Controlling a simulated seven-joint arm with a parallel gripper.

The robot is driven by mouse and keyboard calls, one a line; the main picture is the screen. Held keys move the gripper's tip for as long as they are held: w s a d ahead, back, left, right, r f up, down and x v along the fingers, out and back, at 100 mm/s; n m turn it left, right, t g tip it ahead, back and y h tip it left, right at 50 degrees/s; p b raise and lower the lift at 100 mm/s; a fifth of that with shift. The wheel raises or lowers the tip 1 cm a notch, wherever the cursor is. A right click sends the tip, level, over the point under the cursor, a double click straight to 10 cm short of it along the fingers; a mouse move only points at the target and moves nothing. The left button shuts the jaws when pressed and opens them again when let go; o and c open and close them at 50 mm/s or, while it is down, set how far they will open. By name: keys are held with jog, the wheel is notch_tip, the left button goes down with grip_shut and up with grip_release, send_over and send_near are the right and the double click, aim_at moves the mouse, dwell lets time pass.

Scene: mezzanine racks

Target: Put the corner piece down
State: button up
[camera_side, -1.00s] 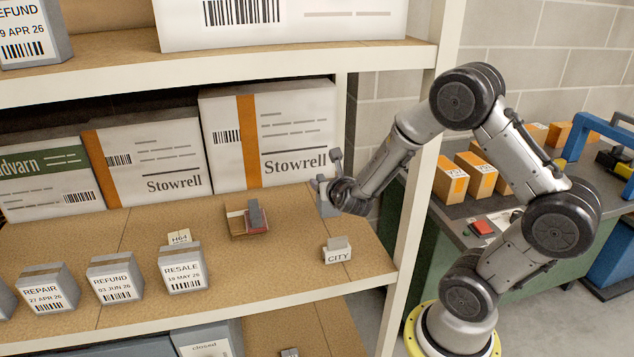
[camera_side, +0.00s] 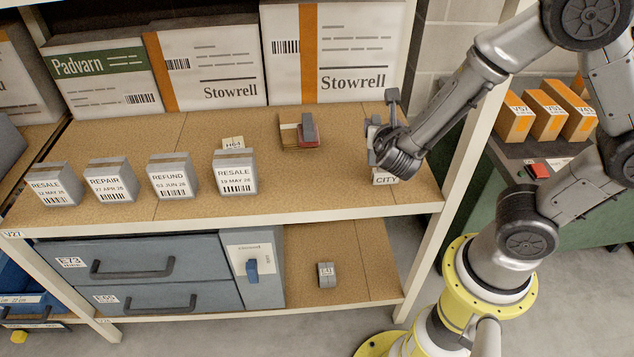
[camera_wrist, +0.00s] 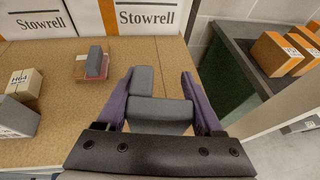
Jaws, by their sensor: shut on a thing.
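My gripper (camera_wrist: 158,88) is shut on a grey L-shaped corner piece (camera_wrist: 158,110) in the wrist view; the piece sits between the two purple fingers, one arm of it pointing forward. In the side view my gripper (camera_side: 382,130) is over the right end of the middle shelf (camera_side: 340,185). The grey part standing up at the gripper (camera_side: 392,97) is small there, and I cannot tell whether the held piece touches the shelf.
A red block with a grey bar (camera_side: 307,132) and a tan piece lies left of my gripper. A small H64 block (camera_side: 233,143) and several grey labelled boxes (camera_side: 235,173) stand further left. Stowrell boxes (camera_side: 335,60) line the back. A rack post (camera_side: 462,165) stands to the right.

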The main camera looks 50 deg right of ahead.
jog(key=a+n+t+y, duration=0.1)
jog(key=a+n, duration=0.1)
jog(key=a, duration=0.4)
jog(key=shift+t+y, duration=0.3)
jog(key=shift+t, duration=0.1)
jog(key=shift+w+d+f, duration=0.2)
jog(key=shift+w+f, duration=2)
jog(key=shift+w, duration=0.25)
jog(key=shift+w+d+f, duration=0.15)
jog(key=shift+w+f, duration=2.05)
jog(key=shift+w, duration=0.3)
jog(key=shift+w+d+f, duration=0.2)
jog(key=shift+w+f, duration=2)
jog(key=shift+w, duration=0.25)
jog(key=shift+f, duration=0.15)
jog(key=o, duration=1.3)
